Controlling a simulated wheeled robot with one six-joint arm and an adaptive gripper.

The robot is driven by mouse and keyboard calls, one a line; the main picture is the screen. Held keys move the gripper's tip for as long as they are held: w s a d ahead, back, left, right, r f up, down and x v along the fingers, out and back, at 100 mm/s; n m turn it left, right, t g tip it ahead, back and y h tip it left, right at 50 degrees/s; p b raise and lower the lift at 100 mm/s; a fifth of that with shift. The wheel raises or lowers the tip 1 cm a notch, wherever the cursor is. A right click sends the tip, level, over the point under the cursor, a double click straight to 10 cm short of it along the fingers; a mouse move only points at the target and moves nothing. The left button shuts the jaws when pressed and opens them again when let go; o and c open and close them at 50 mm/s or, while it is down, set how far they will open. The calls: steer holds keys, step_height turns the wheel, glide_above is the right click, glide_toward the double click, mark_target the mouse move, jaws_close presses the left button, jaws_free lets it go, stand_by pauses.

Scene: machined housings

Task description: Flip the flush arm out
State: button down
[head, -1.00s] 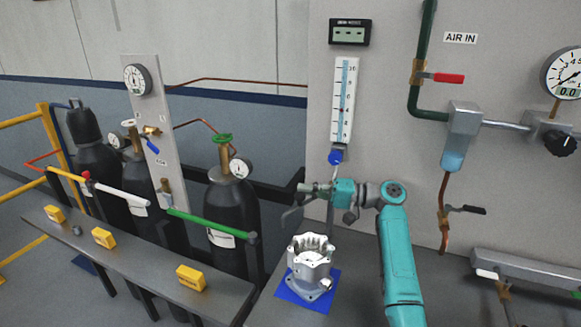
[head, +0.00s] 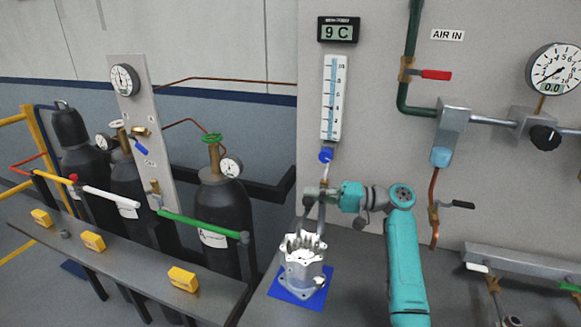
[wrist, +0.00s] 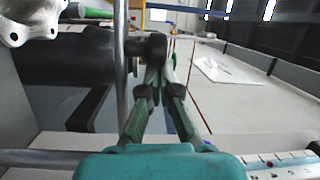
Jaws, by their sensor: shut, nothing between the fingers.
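My gripper (head: 310,205) is at the end of the teal arm, just above the machined housing (head: 303,262) in the head view. In the wrist view my gripper's fingers (wrist: 156,55) come together at their tips with nothing between them. A thin grey tube (head: 326,177) runs down from the blue knob under the flow meter, beside my gripper. A thin upright metal rod (wrist: 121,85) stands left of the fingers in the wrist view. I cannot tell which part is the flush arm, or whether the fingers touch the rod. Part of the housing shows in the wrist view (wrist: 28,20).
The housing sits on a blue mat (head: 318,296). The flow meter (head: 334,98) is on the panel behind it. A gas cylinder (head: 222,250) and a green bar (head: 195,224) stand to the left. A red-handled valve (head: 436,75) is at the upper right.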

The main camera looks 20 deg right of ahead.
steer(key=shift+r, duration=0.15)
step_height(320, 180, up, 10)
stand_by(0.7)
steer(key=shift+f, duration=0.2)
